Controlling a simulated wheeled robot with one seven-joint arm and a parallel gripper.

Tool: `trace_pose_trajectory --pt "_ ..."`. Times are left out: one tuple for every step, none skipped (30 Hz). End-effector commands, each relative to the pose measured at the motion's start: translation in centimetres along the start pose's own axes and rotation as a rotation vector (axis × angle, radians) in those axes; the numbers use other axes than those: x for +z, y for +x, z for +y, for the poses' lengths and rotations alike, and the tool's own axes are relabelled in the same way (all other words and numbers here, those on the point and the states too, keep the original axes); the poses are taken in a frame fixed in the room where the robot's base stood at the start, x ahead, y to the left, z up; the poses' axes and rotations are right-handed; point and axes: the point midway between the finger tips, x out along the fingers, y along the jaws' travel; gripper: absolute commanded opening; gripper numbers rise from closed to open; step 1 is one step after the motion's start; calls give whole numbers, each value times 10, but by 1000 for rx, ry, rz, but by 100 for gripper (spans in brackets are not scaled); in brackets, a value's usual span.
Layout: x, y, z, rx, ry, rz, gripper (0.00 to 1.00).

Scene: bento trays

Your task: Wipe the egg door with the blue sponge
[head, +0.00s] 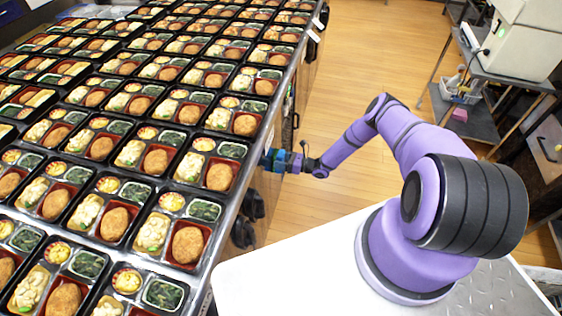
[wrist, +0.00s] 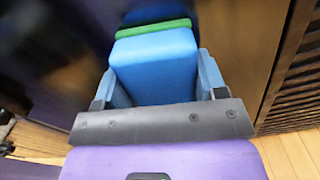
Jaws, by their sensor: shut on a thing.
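My gripper (head: 283,161) is at the side of the long tray-covered counter, below its top edge, in the head view. In the wrist view its two blue fingers are shut on the blue sponge (wrist: 155,65), one on each side. The sponge has a green layer (wrist: 155,28) at its far end, with more blue beyond it that may be a reflection. A dark, glossy panel (wrist: 60,60) stands before the sponge and to its left. I cannot tell whether this is the egg door, or whether the sponge touches it.
Many bento trays (head: 187,243) cover the counter (head: 232,215). A brown panel (wrist: 238,50) and a slatted grille (wrist: 295,85) are at the right in the wrist view. A shelf cart (head: 470,122) stands at the far right. The wooden floor (head: 345,60) between is clear.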

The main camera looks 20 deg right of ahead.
Motion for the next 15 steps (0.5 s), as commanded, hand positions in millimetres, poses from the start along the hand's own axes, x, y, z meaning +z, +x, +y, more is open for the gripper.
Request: trace_pose_trajectory --pt "1 -2 -1 -1 -1 -1 39" --pt "1 -4 -1 -1 -1 -1 39" --pt "1 -6 -1 -2 -1 -1 39" --pt "1 -9 -1 -2 -1 -1 39" --pt "0 -11 -1 -1 -1 -1 39" --pt "0 -14 -1 -1 0 0 39" --pt "0 -17 0 -1 0 0 39" --pt "0 -20 0 -1 0 0 39" --pt "0 -24 0 -1 0 0 39" --pt "0 -26 0 -1 0 1 39" --pt "0 -29 0 -1 0 1 39" --pt "0 -32 0 -1 0 1 39" --pt "0 -34 0 -1 0 1 39" --pt "0 -37 -1 -1 0 0 39" --pt "0 -40 -1 -2 0 0 39"
